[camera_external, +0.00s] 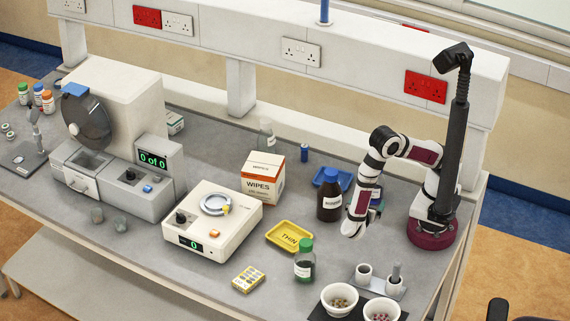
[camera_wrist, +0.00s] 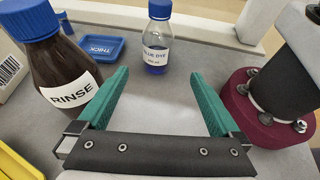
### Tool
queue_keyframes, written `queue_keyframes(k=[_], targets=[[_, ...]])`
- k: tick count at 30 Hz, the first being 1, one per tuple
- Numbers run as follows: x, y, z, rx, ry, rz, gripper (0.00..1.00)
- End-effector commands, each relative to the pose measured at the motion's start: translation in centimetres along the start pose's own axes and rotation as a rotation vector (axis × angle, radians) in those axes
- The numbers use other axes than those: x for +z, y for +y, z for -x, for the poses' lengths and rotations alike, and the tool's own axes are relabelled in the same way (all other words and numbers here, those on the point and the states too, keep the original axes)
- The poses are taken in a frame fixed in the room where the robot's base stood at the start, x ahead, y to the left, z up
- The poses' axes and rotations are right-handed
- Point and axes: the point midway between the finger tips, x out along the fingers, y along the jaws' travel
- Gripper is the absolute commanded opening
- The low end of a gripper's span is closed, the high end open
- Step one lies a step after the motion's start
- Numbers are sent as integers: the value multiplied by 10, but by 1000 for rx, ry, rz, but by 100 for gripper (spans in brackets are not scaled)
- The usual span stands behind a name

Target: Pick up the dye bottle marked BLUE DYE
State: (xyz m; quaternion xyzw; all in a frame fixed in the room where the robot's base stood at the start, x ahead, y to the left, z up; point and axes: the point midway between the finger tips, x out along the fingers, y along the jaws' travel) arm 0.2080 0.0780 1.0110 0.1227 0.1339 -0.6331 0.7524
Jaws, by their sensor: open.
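The dye bottle marked BLUE DYE (camera_wrist: 156,55) stands upright at the top middle of the wrist view. It is clear, with blue liquid low inside, a white label and a blue cap. My gripper (camera_wrist: 159,76) is open and empty, its two green fingers pointing toward the bottle. The bottle is ahead of the fingertips and in line with the gap between them, not between the fingers. In the external view my gripper (camera_external: 352,229) hangs low over the bench, right of the brown bottle, and my arm hides most of the area behind it.
A brown RINSE bottle (camera_wrist: 63,80) stands close to the left finger; it also shows in the external view (camera_external: 329,198). A blue THICK tray (camera_wrist: 99,47) lies behind it. A yellow THIN tray (camera_external: 289,236) and green-capped bottle (camera_external: 304,264) are nearby. Bare bench lies between the fingers.

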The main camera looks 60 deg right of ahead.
Motion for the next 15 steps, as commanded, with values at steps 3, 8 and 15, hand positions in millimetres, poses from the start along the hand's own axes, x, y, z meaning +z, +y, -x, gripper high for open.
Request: queue_keyframes(k=[3, 8, 15], targets=[[-4, 2, -16, 25, -22, 33, 100], [-2, 1, -64, 18, -20, 30, 100], [-1, 3, -106, 19, -16, 26, 100]])
